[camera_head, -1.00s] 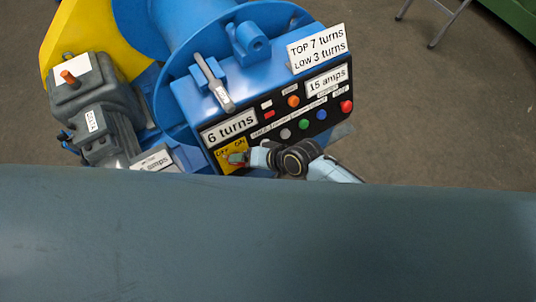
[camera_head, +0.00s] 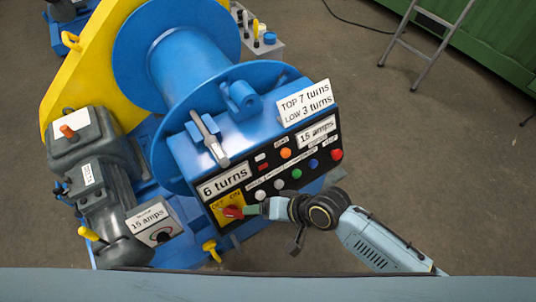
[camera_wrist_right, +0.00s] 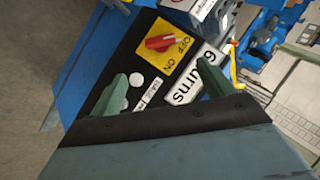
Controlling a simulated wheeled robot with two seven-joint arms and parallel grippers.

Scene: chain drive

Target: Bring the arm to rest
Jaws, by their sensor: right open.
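My right gripper (camera_head: 250,210) comes in from the lower right in the head view, at the lower left of the blue control panel (camera_head: 262,158). Its two green fingers stand apart with nothing between them in the right wrist view (camera_wrist_right: 167,82). Just beyond the fingertips is the red knob (camera_wrist_right: 160,43) on its yellow OFF/ON plate (camera_wrist_right: 182,50). In the head view the red knob (camera_head: 233,212) is close to the fingertips; I cannot tell whether they touch. My left gripper is not in view.
A blue drum (camera_head: 180,45) and lever (camera_head: 209,138) stand behind the panel. A grey motor (camera_head: 100,160) and a "15 amps" box (camera_head: 152,222) are to the left. A ladder (camera_head: 425,45) stands at the back right. Floor to the right of the panel is clear.

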